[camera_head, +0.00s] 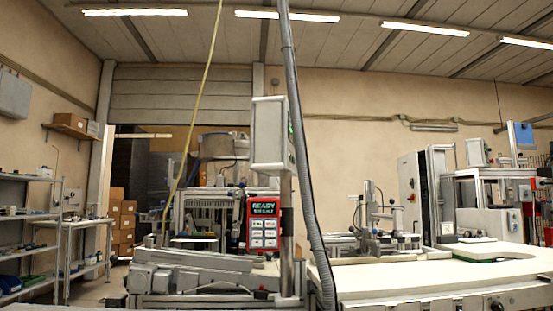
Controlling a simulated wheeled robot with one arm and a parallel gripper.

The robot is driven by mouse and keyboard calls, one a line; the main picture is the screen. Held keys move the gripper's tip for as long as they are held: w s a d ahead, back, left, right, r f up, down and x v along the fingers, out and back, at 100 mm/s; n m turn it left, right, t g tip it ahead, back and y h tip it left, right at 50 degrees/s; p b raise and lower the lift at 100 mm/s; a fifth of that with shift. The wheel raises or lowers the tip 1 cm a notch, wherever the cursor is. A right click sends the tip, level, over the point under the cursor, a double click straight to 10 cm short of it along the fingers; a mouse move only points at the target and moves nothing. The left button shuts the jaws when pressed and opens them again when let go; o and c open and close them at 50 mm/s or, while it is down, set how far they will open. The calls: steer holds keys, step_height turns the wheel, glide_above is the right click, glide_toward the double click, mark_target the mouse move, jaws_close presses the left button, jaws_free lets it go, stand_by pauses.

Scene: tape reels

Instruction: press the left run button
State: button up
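A red control panel (263,225) stands near the middle of the view, in front of the machine frame. Its dark screen shows green text reading "READY" with a smaller line below. Under the screen are several small white keys (264,238) in rows; their labels are too small to read. I cannot tell which of them, if any, is the left run button. My gripper is not in view.
A grey box (268,133) on a post stands beside the panel. A grey hose (305,150) hangs in front, right of the panel. A white worktop (420,275) fills the lower right. Shelves (30,215) stand at left.

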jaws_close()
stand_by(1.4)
